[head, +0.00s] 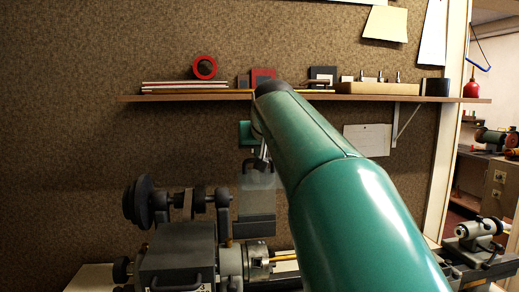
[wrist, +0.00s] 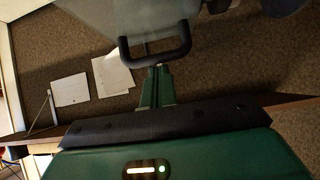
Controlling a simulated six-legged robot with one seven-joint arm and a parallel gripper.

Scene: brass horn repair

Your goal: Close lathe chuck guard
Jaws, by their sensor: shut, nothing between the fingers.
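The lathe chuck (head: 257,262) sits on the headstock in the lower middle of the head view, with its face and jaws uncovered. The chuck guard (head: 257,212), a grey plate with a clear upper part, stands raised above the chuck. Its black U-shaped handle (wrist: 155,54) shows large in the wrist view, with the clear panel (wrist: 125,18) behind it. My gripper (wrist: 157,70) is shut and empty, its fingertips close to the handle's bar; I cannot tell whether they touch. In the head view my gripper (head: 263,157) is at the guard's top, partly hidden by my arm.
A wall shelf (head: 200,98) holding a red tape roll (head: 205,68) and small blocks runs behind my arm. Pulleys (head: 150,202) stand left of the guard. The tailstock (head: 478,236) is at right. Paper sheets (wrist: 112,75) hang on the wall.

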